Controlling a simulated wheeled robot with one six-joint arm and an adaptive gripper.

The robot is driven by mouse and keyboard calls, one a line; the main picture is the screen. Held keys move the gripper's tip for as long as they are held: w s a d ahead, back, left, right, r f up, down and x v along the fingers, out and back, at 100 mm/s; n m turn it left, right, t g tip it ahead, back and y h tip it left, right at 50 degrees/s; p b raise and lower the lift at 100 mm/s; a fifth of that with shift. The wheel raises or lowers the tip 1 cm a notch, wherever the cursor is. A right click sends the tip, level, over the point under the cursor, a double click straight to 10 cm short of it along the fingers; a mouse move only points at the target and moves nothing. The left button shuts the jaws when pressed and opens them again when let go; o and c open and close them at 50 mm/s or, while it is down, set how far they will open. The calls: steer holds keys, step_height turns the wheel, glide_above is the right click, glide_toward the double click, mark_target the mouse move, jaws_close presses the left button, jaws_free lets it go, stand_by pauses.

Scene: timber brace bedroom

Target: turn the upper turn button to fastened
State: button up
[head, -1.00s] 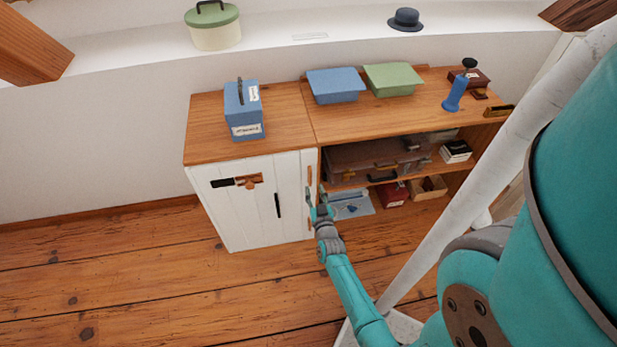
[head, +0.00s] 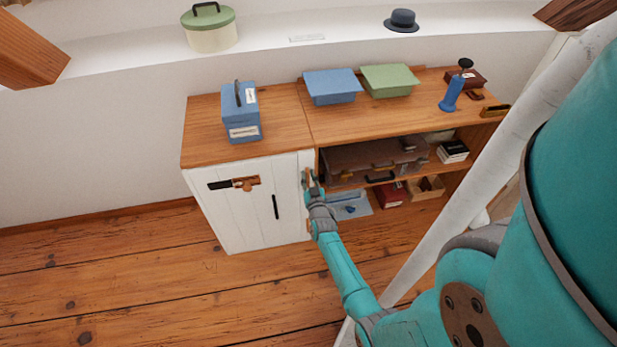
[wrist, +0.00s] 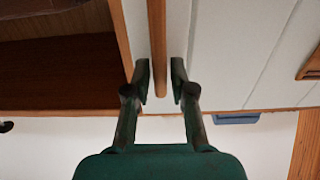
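The upper turn button is a narrow wooden bar near the right edge of the white cabinet door (head: 245,205). In the wrist view the turn button (wrist: 157,35) runs lengthwise along the door edge, between my two fingers. My gripper (wrist: 160,78) is open around it, with a visible gap on each side. In the head view my gripper (head: 311,180) is at the upper right of the door front and hides most of the button. I cannot tell whether a finger touches it.
A latch with a dark bar (head: 234,184) and a black handle (head: 275,206) are on the door. Open shelves with a brown suitcase (head: 375,160) lie right of it. A blue box (head: 240,112) stands on top. The floor in front is clear.

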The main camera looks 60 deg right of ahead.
mark_target(300, 175)
jaws_close()
steer(key=shift+n, duration=0.3)
steer(key=shift+w+a+f+n, duration=0.3)
steer(key=shift+f+n, duration=0.1)
steer(key=shift+n, duration=2.45)
steer(key=shift+w+a+f+n, duration=0.25)
steer(key=shift+w+f+n, duration=0.15)
steer(key=shift+n, duration=2.4)
steer(key=shift+w+a+f+n, duration=0.3)
steer(key=shift+f+n, duration=0.1)
steer(key=shift+n, duration=2.45)
steer(key=o, duration=0.5)
jaws_free()
